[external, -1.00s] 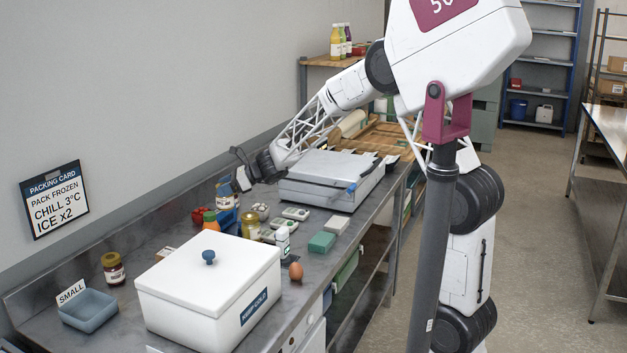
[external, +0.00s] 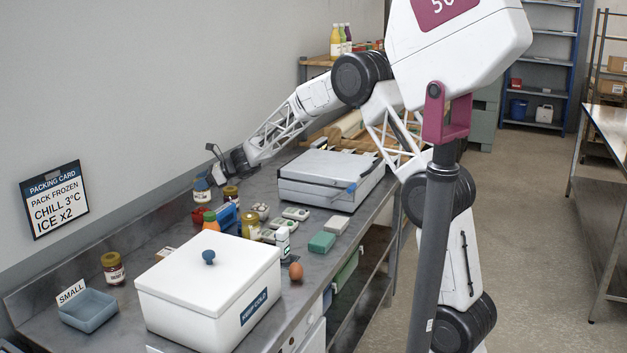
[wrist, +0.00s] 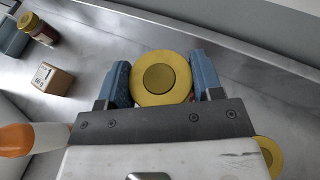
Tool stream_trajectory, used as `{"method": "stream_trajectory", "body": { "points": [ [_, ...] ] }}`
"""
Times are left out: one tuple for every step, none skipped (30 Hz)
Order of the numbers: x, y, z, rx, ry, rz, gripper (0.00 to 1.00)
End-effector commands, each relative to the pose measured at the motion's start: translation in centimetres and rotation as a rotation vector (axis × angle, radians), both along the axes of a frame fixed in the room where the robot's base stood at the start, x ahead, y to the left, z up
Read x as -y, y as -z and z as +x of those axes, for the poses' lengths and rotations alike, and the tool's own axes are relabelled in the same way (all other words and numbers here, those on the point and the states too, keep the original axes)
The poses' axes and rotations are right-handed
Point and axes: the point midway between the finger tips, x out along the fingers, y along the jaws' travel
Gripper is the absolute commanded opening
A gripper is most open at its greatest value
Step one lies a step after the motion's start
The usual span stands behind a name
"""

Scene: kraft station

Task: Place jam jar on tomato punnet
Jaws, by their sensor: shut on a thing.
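My gripper (wrist: 162,82) is shut on a jar with a round yellow lid (wrist: 160,78), one blue finger on each side. In the external view my gripper (external: 202,184) is by the back wall with the held jar (external: 201,195) low between its fingers. I cannot tell its height above the bench or read its label. Red things with some green (external: 209,217), which look like the tomatoes, sit just in front of the held jar, beside a blue thing (external: 227,214). Their punnet is too small to make out. A dark red jar with a gold lid (external: 113,268) stands far left; it shows in the wrist view (wrist: 40,30).
Another gold-lidded jar (external: 231,195) stands just right of the held one. A white cool box (external: 205,285), a blue-grey SMALL bin (external: 88,312), an egg (external: 295,271) and a grey machine (external: 328,180) crowd the bench. The strip along the back wall is mostly clear.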

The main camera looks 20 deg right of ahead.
Motion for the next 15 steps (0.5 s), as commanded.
{"method": "stream_trajectory", "body": {
  "points": [
    [-0.3, -0.1, 0.5, 0.001, 0.0, 0.001, 0.19],
    [-0.4, 0.0, 0.7, 0.001, 0.0, 0.001, 0.19],
    [-0.6, 0.0, 1.0, 0.001, 0.0, 0.001, 0.19],
    [-0.7, 0.0, 1.1, 0.001, 0.0, 0.001, 0.19],
    [-0.8, 0.0, 1.2, 0.001, 0.0, 0.001, 0.19],
    [-0.8, 0.0, 1.4, 0.0, 0.0, 0.001, 0.19],
    [-0.9, 0.0, 1.4, 0.001, 0.0, 0.001, 0.19],
    [-0.9, 0.1, 1.5, 0.001, 0.0, 0.001, 0.19],
    [-0.9, 0.1, 1.5, 0.001, 0.0, 0.001, 0.19],
    [-0.9, 0.0, 1.5, 0.001, 0.0, 0.001, 0.19],
    [-0.9, 0.0, 1.5, 0.001, 0.0, 0.001, 0.19],
    [-0.9, 0.0, 1.5, 0.001, 0.0, 0.001, 0.19],
    [-0.9, 0.0, 1.5, 0.001, 0.0, 0.001, 0.19],
    [-0.9, 0.0, 1.5, 0.001, 0.0, 0.001, 0.19],
    [-0.9, 0.0, 1.5, 0.001, 0.0, 0.001, 0.19]
  ]
}}
